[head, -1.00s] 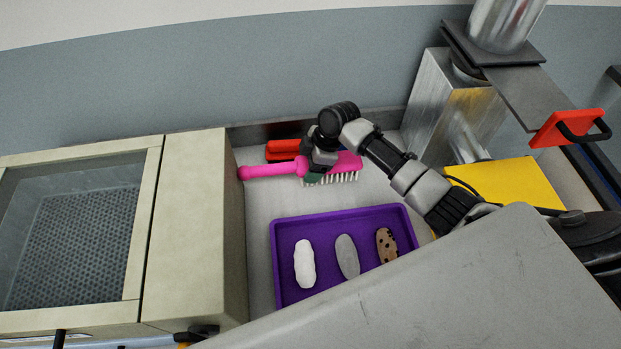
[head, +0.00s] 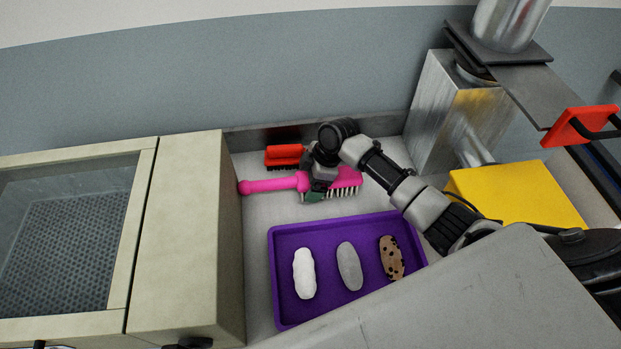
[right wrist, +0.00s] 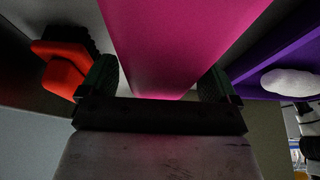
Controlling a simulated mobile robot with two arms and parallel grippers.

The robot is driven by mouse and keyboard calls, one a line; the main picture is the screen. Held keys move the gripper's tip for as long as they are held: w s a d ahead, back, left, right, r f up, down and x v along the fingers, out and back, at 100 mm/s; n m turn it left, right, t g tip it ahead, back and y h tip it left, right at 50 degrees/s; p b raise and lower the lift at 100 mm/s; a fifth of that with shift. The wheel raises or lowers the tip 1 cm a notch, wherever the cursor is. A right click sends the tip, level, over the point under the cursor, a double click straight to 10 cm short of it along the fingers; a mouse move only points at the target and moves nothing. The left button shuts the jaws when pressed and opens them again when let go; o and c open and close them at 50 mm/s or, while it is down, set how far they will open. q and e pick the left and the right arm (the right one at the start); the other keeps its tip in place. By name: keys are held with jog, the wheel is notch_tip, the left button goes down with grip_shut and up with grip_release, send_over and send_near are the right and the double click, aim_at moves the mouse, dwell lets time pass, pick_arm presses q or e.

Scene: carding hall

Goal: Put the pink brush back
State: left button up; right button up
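The pink brush (head: 272,185) lies roughly level in the head view, handle to the left and pale bristles facing down at the right. My right gripper (head: 317,190) is around its middle, from above. In the right wrist view the pink body (right wrist: 165,45) fills the space between the two fingers (right wrist: 160,85), which appear closed on it. I cannot tell whether the bristles touch the grey surface. A red brush (head: 283,153) with dark bristles lies just behind; it also shows in the right wrist view (right wrist: 62,70). My left gripper is not in view.
A purple tray (head: 275,290) in front holds a white roll (head: 303,273), a grey oval (head: 349,266) and a spotted brown piece (head: 391,258). A beige cabinet (head: 185,240) borders the left. A yellow block (head: 515,195) and metal housing (head: 440,120) stand right.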

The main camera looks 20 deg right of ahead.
jog(key=shift+r, duration=0.25)
jog(key=b+v, duration=0.1)
jog(key=v, duration=1.1)
jog(key=shift+b, duration=0.3)
jog(key=shift+f, duration=0.1)
